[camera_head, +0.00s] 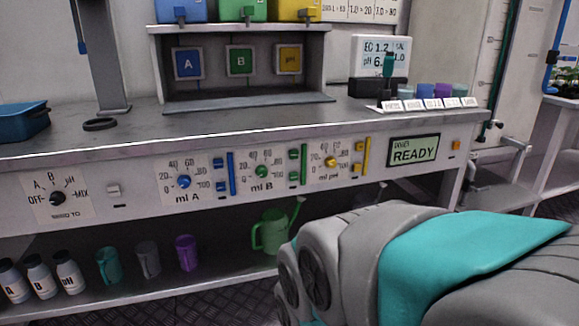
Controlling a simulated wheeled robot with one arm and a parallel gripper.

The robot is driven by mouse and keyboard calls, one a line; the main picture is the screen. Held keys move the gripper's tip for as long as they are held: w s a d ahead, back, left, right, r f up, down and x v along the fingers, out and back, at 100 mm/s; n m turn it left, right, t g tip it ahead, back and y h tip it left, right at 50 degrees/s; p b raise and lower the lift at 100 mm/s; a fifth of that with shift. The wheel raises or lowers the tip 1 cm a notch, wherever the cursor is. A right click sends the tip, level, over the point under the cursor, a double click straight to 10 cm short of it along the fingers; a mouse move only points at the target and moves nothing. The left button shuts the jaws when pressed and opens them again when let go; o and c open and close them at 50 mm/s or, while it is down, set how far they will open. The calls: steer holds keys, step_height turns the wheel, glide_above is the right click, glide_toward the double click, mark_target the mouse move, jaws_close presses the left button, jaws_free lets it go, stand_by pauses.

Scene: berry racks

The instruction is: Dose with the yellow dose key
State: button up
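The yellow "ml pH" section is at the right of the bench's front panel. It has a dial with a yellow knob (331,162), an upper yellow key (359,147), a lower yellow key (356,168) and a yellow vertical strip (366,155). The frame does not show which key is the dose key. The doser display (414,151) to its right reads "READY". A small orange button (456,146) sits right of the display. My grey and teal arm fills the lower right, below the panel. My gripper is not in view.
Blue (184,182) and green (263,171) dial sections lie to the left, then an OFF–A–B–pH–MIX selector (56,198). A green watering can (272,230), cups and bottles stand on the lower shelf. Small cups and labels line the bench's right end.

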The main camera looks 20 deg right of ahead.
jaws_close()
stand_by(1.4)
